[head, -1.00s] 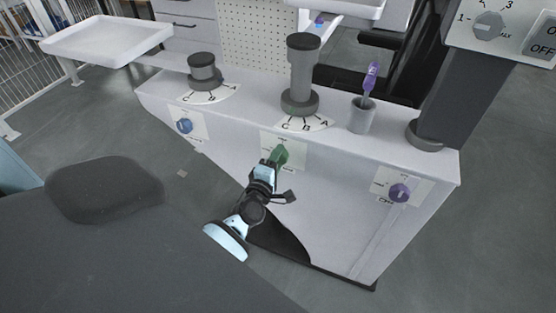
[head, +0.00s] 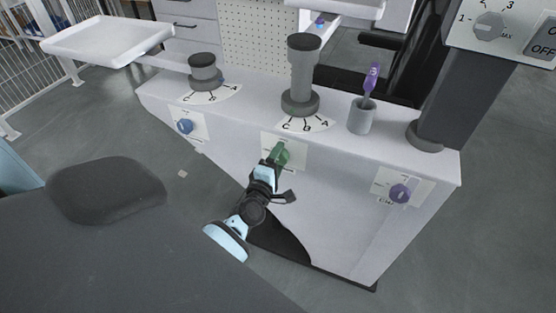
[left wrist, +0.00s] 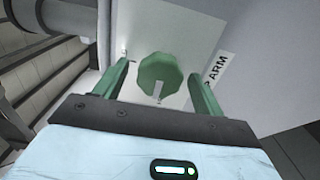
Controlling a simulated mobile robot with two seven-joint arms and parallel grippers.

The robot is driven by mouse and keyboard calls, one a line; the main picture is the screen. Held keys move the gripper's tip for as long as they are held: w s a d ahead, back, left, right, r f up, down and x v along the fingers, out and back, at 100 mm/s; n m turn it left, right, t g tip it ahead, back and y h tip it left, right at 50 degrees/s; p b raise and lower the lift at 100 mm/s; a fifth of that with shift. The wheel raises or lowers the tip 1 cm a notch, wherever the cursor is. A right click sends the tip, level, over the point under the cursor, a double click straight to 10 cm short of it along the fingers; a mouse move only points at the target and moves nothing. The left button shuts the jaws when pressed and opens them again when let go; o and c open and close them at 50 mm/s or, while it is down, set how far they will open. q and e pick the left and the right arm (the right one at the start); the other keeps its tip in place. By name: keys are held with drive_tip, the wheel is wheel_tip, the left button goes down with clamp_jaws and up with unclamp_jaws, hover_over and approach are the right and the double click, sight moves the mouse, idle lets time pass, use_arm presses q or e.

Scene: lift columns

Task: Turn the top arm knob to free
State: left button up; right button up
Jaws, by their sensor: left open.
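The green arm knob (left wrist: 160,74) is on a white plate on the front of the white cabinet. The word ARM shows beside it in the left wrist view. A pale pointer mark on the knob points towards my gripper. In the head view the knob (head: 282,150) is partly hidden by the gripper. My left gripper (head: 275,160) is in front of it. In the left wrist view the green fingers of my gripper (left wrist: 158,78) stand open on either side of the knob, with gaps visible. My right gripper is in neither view.
A blue knob (head: 185,126) is to the left and a purple knob (head: 399,193) to the right on the cabinet front. Columns with lettered dials and a grey cup (head: 362,116) stand on the cabinet top. A white tray (head: 108,38) is at the upper left.

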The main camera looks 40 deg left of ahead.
use_arm(q)
drive_tip(key=v, duration=0.7)
drive_tip(key=shift+s, duration=0.4)
drive_tip(key=shift+d, duration=0.1)
drive_tip(key=s+d+f+m+g+h+p, duration=0.2)
drive_tip(key=s+d+m+g, duration=0.1)
drive_tip(key=s+m, duration=0.4)
drive_tip(key=s+d+f+m+g+h+p, duration=0.2)
drive_tip(key=s+d+m, duration=0.3)
drive_tip(key=s, duration=0.8)
drive_tip(key=s+d+f+m+g+h+p, duration=0.2)
drive_tip(key=s+d+f+m+g+p, duration=0.1)
drive_tip(key=s+m, duration=0.7)
drive_tip(key=shift+s+d+m+g, duration=0.3)
drive_tip(key=shift+s+d+m, duration=0.1)
drive_tip(key=shift+d, duration=0.45)
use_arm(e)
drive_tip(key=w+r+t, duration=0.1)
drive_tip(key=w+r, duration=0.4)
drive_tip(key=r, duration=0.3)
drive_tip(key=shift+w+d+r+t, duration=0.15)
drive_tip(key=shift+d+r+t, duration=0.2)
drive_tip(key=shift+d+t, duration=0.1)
